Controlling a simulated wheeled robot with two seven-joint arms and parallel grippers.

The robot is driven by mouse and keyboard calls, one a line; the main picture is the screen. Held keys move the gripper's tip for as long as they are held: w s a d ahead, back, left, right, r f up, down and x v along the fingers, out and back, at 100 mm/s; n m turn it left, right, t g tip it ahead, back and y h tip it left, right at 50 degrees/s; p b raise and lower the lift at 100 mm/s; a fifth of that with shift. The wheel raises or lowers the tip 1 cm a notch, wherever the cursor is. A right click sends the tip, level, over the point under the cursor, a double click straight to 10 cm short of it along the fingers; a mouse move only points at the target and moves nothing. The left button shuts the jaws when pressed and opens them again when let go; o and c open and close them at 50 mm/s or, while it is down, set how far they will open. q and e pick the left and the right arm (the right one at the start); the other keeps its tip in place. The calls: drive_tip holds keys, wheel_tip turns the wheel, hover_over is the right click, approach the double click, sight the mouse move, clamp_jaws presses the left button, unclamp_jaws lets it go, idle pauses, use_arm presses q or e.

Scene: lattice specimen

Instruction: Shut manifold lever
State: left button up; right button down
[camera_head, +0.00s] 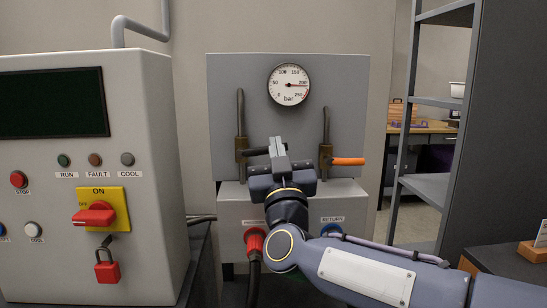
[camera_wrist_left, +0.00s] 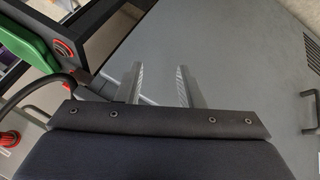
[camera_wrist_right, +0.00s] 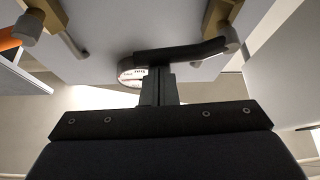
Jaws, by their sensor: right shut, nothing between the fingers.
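The grey panel (camera_head: 300,125) carries two upright pipes with brass valves. The left valve (camera_head: 241,146) has a dark lever (camera_head: 258,151) lying roughly level, pointing right. The right valve (camera_head: 325,155) has an orange lever (camera_head: 348,161) pointing right. My right gripper (camera_head: 279,146) is shut and empty in front of the panel, between the valves. In the right wrist view its fingertips (camera_wrist_right: 160,72) are close under the dark lever (camera_wrist_right: 180,52); I cannot tell whether they touch. My left gripper (camera_wrist_left: 160,75) is open and empty, outside the head view.
A pressure gauge (camera_head: 289,85) is above the valves. A control cabinet (camera_head: 150,180) with a yellow switch plate and red padlock (camera_head: 107,270) stands left. Red (camera_head: 254,240) and blue (camera_head: 332,232) hose couplings sit below. A shelf rack (camera_head: 425,185) stands right.

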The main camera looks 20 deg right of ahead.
use_arm(q)
drive_tip(key=shift+f+b, duration=0.35)
drive_tip(key=shift+f, duration=0.2)
use_arm(e)
drive_tip(key=shift+f, duration=0.4)
